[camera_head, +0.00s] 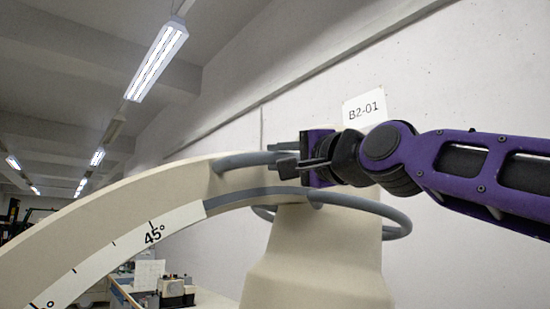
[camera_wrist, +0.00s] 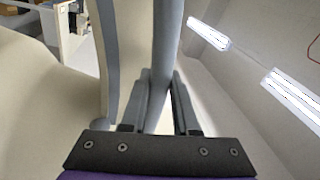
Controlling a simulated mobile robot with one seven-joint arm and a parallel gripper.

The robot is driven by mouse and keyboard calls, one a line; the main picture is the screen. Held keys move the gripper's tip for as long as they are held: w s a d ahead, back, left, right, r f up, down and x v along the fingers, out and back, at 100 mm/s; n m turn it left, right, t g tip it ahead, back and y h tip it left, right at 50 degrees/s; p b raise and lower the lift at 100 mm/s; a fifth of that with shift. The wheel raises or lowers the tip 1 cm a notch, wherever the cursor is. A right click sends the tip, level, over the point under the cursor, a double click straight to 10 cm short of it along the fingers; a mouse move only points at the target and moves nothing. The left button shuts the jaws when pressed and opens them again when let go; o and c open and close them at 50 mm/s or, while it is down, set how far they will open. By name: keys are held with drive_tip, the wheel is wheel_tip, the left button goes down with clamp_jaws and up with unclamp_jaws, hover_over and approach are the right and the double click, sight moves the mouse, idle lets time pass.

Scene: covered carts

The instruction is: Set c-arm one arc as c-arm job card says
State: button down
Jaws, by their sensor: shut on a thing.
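The c-arm's cream arc (camera_head: 110,210) curves up from the lower left in the head view. A white scale on its side (camera_head: 130,252) shows a 45° mark and, at the bottom left edge, a partly cut-off mark ending in 0°. A grey handle bar (camera_head: 238,161) stands out from the upper part of the arc. My gripper (camera_head: 287,163) is shut on this bar. In the wrist view the bar (camera_wrist: 166,45) runs between my two fingers (camera_wrist: 158,105), beside the cream arc. I see no readable job card and no clear pointer on the scale.
A grey looped rail (camera_head: 370,205) surrounds the cream column (camera_head: 318,262) below my gripper. A wall with a B2-01 sign (camera_head: 364,108) stands close behind. A bench with small equipment (camera_head: 175,292) is farther back at the lower left.

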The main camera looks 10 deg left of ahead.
drive_tip(key=shift+d+r, duration=0.2)
drive_tip(key=c, duration=0.8)
unclamp_jaws()
drive_tip(key=shift+o, duration=0.6)
drive_tip(key=shift+a+f, duration=0.1)
drive_tip(key=shift+f, duration=0.05)
drive_tip(key=b+v, duration=0.3)
drive_tip(key=v, duration=1.4)
drive_tip(key=shift+s, duration=0.1)
